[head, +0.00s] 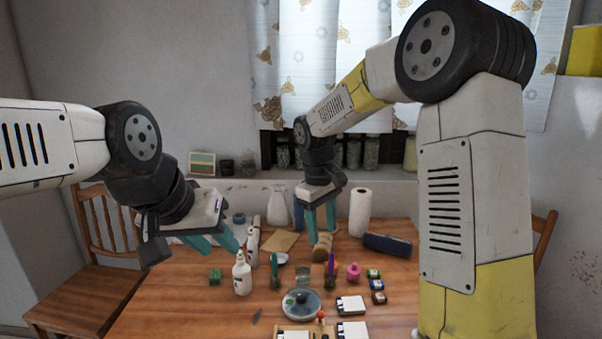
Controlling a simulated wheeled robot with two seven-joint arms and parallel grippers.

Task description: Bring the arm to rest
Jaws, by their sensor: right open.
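My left gripper (222,250) hangs over the left part of the wooden table, its two teal fingers apart and nothing seen between them. It is to the left of a white bottle (242,277). My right gripper (322,232) points down over the back middle of the table, with its teal fingers apart. A brown roll (322,250) lies just below its fingertips; I cannot tell whether they touch it.
The table (165,300) holds a round dish (301,304), a paper roll (360,211), a dark box (387,245), a pink pot (353,272) and white boxes (350,305). A chair (95,265) stands left. The table's left front is clear.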

